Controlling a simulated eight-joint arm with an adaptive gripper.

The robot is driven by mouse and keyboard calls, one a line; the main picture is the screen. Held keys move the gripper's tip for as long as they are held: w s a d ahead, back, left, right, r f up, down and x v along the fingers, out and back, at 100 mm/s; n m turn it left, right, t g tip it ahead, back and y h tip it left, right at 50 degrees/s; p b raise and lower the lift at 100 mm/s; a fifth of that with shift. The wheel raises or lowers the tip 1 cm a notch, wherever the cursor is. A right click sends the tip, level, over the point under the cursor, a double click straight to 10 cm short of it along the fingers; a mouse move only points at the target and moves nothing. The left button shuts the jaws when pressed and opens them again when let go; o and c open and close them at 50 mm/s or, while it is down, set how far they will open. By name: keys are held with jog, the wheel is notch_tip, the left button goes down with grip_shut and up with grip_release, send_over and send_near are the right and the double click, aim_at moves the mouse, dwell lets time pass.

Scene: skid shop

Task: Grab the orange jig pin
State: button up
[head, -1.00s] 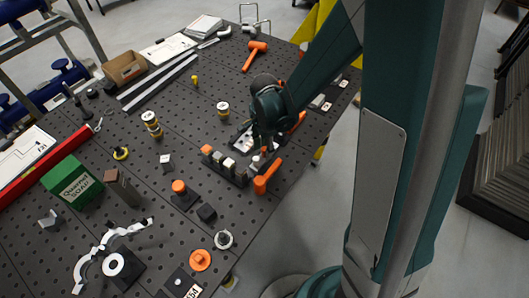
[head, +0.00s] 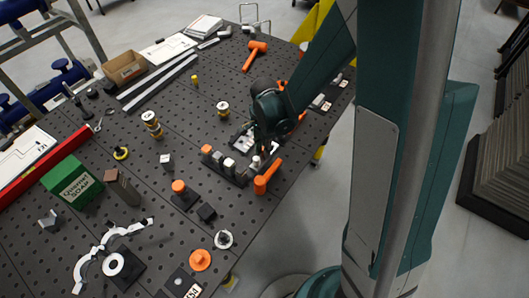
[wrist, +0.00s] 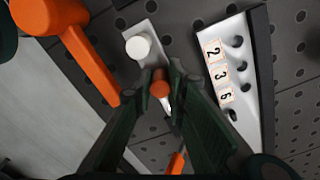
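The orange jig pin (wrist: 160,89) shows in the wrist view as a small orange head on a pale shaft, between the tips of my gripper (wrist: 163,74). The two dark green fingers are close together, one on each side of the pin. I cannot tell whether they touch it. In the head view my gripper (head: 262,148) points down at the far end of a dark block row, and its fingertips and the pin are mostly hidden there.
An orange mallet (head: 268,176) lies close beside my gripper, and its orange parts also fill the wrist view's upper left. A white-topped post (wrist: 139,47) stands by the fingertips. A numbered plate (wrist: 222,75) lies to the right. Another orange mallet (head: 255,50) lies farther back.

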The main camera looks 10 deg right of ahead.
jog(key=shift+c, duration=0.7)
jog(key=shift+r, duration=0.15)
jog(key=shift+r, duration=4.85)
